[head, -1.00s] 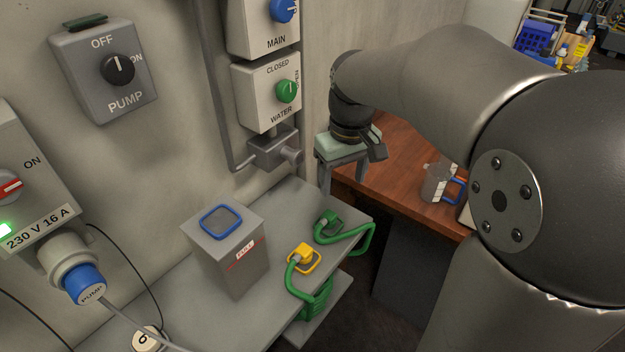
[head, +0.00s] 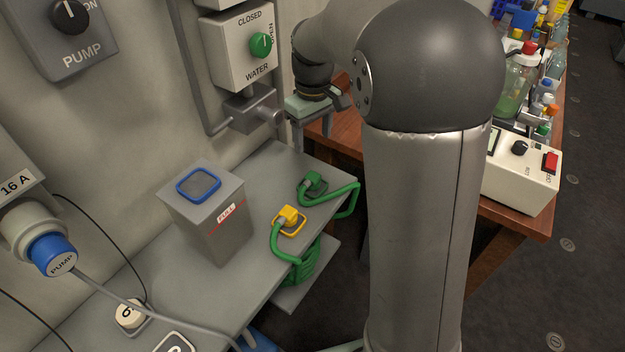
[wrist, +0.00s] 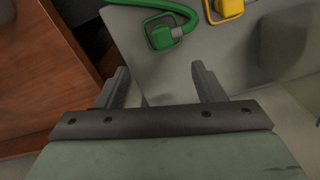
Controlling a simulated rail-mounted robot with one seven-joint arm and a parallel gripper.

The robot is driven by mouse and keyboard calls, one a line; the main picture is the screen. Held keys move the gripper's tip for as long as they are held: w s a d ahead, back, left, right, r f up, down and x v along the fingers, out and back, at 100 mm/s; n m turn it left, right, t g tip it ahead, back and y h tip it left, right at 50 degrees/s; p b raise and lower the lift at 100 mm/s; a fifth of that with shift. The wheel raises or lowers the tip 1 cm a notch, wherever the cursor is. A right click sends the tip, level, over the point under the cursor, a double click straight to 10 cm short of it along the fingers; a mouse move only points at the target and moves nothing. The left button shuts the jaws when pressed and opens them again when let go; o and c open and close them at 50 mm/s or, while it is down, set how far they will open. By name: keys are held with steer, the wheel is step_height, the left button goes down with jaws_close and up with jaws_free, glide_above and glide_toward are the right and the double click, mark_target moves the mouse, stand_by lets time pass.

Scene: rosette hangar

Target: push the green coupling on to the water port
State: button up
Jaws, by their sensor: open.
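The green coupling (head: 313,183) sits on the grey bench near its far right corner, with a green hose bending away from it. It also shows at the top of the wrist view (wrist: 163,37). The water port (head: 270,116) is a short grey stub on a wall box below the green WATER knob (head: 260,45); nothing is on it. My gripper (wrist: 159,72) is open and empty, its two fingers apart. In the head view it hangs just right of the water port, above and behind the green coupling. The coupling lies beyond the fingertips, not between them.
A yellow coupling (head: 288,217) sits in front of the green one; it has a green hose. A grey container (head: 210,215) with a blue-rimmed top stands left of them. A brown table (head: 340,125) with bottles and a white device (head: 520,170) lies right.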

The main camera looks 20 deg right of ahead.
mark_target(313, 175)
step_height(313, 175, down, 8)
steer(key=shift+r, duration=0.1)
stand_by(0.4)
steer(key=shift+s+f+p, duration=0.15)
steer(key=shift+f+p, duration=0.2)
steer(key=shift+f, duration=0.15)
steer(key=f, duration=0.4)
steer(key=shift+s+a+f+p, duration=0.15)
steer(key=shift+s+p, duration=0.05)
steer(key=shift+p, duration=0.1)
steer(key=c, duration=1)
